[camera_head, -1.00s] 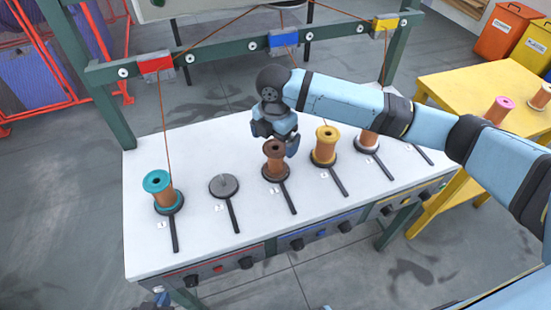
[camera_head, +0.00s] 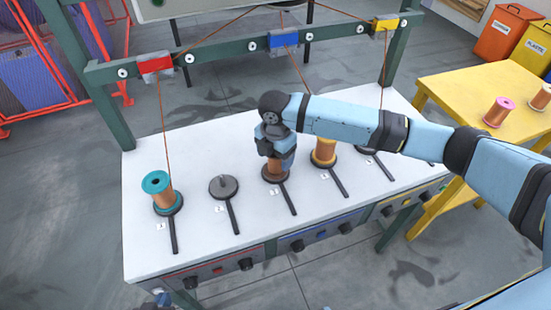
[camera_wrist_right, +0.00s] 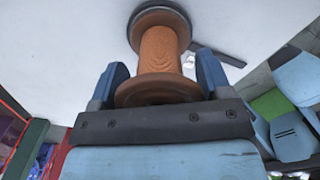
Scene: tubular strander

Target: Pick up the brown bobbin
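The brown bobbin (camera_head: 275,173) stands upright on its round dark holder on the white table, its top hidden by my right gripper (camera_head: 275,150) in the head view. In the right wrist view the brown bobbin (camera_wrist_right: 160,55) lies between the two blue fingers of my right gripper (camera_wrist_right: 160,85). The fingers are apart, one on each side of the near flange, and do not look closed on it.
A teal bobbin (camera_head: 160,190) stands at the left of the white table (camera_head: 190,160). An empty holder (camera_head: 223,186) is left of the brown bobbin. A yellow bobbin (camera_head: 323,153) stands close on its right, partly behind my arm. A yellow table (camera_head: 460,85) bears more bobbins.

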